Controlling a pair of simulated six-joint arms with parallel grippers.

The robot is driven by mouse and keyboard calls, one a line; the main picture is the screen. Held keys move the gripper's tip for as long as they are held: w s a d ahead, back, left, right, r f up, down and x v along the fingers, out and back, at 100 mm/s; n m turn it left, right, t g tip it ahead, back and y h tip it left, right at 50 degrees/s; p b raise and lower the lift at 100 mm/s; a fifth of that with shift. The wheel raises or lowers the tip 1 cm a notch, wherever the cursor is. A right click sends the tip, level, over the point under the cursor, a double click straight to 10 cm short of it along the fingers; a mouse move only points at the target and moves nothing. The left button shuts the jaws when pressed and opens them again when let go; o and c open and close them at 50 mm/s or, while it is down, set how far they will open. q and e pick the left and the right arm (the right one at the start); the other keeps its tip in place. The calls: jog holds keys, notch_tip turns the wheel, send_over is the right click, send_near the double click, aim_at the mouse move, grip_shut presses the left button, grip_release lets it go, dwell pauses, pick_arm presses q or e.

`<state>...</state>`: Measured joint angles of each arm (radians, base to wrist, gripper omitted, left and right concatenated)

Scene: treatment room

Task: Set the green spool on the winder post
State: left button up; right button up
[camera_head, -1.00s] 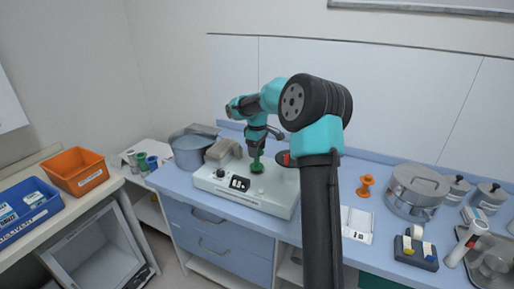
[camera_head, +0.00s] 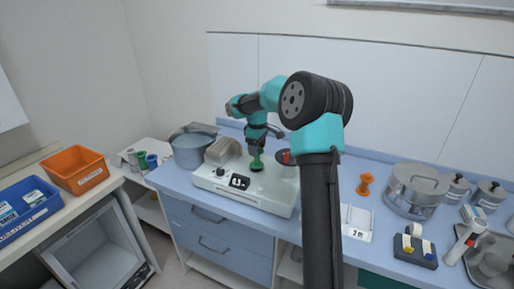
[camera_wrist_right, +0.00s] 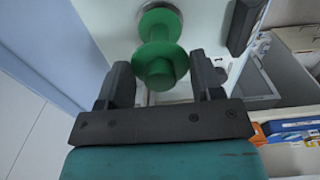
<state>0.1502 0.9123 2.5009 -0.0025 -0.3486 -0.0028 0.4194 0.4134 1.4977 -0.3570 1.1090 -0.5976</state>
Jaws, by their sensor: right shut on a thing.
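A dark round base shows just below the spool in the head view. The winder post itself is hidden, so I cannot tell whether the spool is around it. My left gripper is in neither view.
An orange spool (camera_head: 365,184) stands right of the winder. A steel pot (camera_head: 415,190) and lidded jars are farther right. A grey-blue pot (camera_head: 190,150) stands left of the winder.

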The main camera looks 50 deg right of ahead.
jog(key=shift+f, duration=0.6)
dwell(0.4)
jog(key=o, duration=0.6)
jog(key=shift+o, duration=0.2)
jog(key=shift+r, duration=5.5)
jog(key=shift+a, duration=0.1)
